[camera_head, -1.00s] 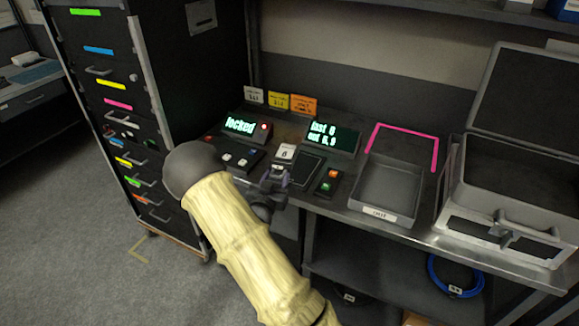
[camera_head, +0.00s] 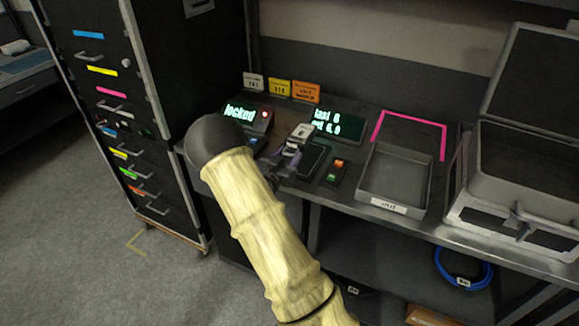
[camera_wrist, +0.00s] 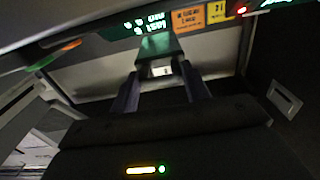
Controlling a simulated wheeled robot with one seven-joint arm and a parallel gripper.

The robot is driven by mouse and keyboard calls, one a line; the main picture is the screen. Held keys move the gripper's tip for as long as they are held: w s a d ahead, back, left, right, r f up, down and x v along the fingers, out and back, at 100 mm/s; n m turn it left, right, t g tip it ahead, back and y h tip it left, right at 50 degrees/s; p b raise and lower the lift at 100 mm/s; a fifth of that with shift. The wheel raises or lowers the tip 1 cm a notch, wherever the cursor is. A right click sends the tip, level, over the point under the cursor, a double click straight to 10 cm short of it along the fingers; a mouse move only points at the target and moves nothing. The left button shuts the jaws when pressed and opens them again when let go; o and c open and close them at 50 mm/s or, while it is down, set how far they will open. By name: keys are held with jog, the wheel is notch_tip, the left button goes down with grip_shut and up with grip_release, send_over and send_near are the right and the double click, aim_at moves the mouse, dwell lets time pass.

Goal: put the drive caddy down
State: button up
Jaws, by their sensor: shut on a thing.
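My gripper (camera_head: 290,158) is shut on the drive caddy (camera_head: 299,138), a small dark grey block with a pale label, at the bench's left part. In the wrist view the caddy (camera_wrist: 158,52) sits between the two fingers of my gripper (camera_wrist: 160,78), its pale label towards the camera. In the head view the caddy overlaps the bench between the "locked" display (camera_head: 246,117) and a dark flat pad (camera_head: 314,157). I cannot tell whether it touches anything beneath. My arm hides part of the bench.
A button box (camera_head: 336,172) and an empty-looking grey tray (camera_head: 375,190) stand to the right, with a pink outline (camera_head: 408,118) behind the tray. An open case (camera_head: 512,205) is at far right. A second display (camera_head: 338,127) and several cards (camera_head: 279,87) stand behind. A drawer cabinet (camera_head: 180,75) is left.

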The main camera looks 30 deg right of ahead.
jog(key=shift+f, duration=0.6)
jog(key=shift+f, duration=1.9)
jog(key=shift+f, duration=0.15)
jog(key=o, duration=1.3)
jog(key=b+v, duration=0.1)
jog(key=v, duration=1.1)
